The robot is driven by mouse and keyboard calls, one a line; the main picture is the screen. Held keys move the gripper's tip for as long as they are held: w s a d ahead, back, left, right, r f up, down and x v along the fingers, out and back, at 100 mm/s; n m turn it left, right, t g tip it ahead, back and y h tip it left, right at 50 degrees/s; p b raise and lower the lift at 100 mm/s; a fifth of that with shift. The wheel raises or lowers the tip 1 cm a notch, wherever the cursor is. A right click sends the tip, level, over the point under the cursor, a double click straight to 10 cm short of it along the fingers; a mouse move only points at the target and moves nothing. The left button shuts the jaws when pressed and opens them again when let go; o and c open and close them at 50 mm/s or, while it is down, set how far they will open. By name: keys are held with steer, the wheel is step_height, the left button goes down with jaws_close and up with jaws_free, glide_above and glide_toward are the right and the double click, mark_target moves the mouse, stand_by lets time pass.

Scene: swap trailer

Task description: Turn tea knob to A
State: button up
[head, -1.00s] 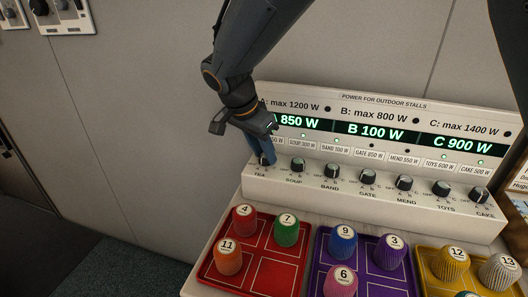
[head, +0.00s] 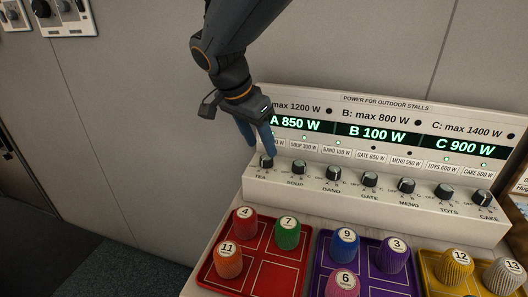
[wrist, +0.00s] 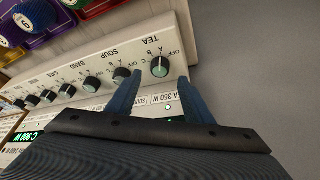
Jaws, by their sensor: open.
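The tea knob (head: 266,162) is the leftmost black knob on the sloped white power panel (head: 370,205). My gripper (head: 268,143) is open, with blue fingers pointing down above the knob. In the wrist view my gripper's fingers (wrist: 160,75) are apart, with nothing between them along their length. I cannot tell exactly where the knob's pointer aims. The displays read A 850 W, B 100 W and C 900 W.
The soup knob (head: 298,167) is right beside the tea knob, with several more knobs to the right. A red tray (head: 277,275), a purple tray and a yellow tray with numbered pegs stand in front. Free wall space lies to the left.

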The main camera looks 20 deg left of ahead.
steer(key=shift+v, duration=1.5)
